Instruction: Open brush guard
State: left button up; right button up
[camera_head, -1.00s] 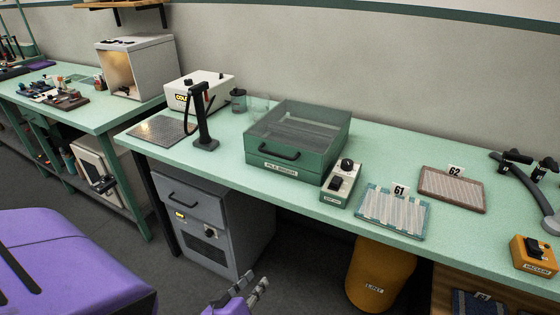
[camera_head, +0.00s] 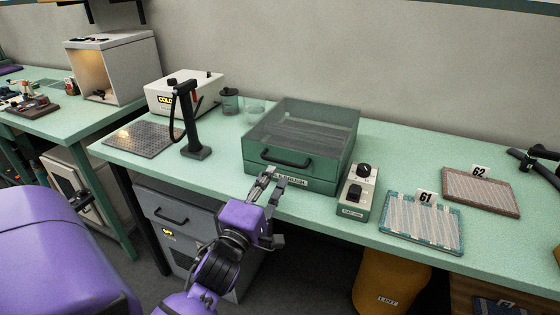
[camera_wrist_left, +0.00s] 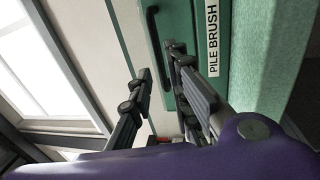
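The pile brush box (camera_head: 255,170) is a green case with a clear cover, the brush guard (camera_head: 305,125), which is down over it. A black bar handle (camera_head: 285,158) is on the box's front, above a white label. My left gripper (camera_head: 270,180) is just in front of the box, below the handle, with its fingers apart and nothing between them. In the left wrist view the open fingers (camera_wrist_left: 160,88) point toward the green front, with the handle (camera_wrist_left: 152,30) and the "PILE BRUSH" label (camera_wrist_left: 212,38) beyond them. My right gripper is not in view.
A control box (camera_head: 357,192) with a knob and switch stands right of the pile brush box. Sample 61 (camera_head: 422,222) and sample 62 (camera_head: 482,191) lie further right. A black stand (camera_head: 195,150) and a perforated plate (camera_head: 140,138) are to the left.

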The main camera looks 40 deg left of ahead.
aim_at(280, 162)
pick_arm(q)
jog(key=x, duration=0.6)
jog(key=shift+w+p, duration=0.25)
jog(key=shift+p, duration=0.1)
grip_shut()
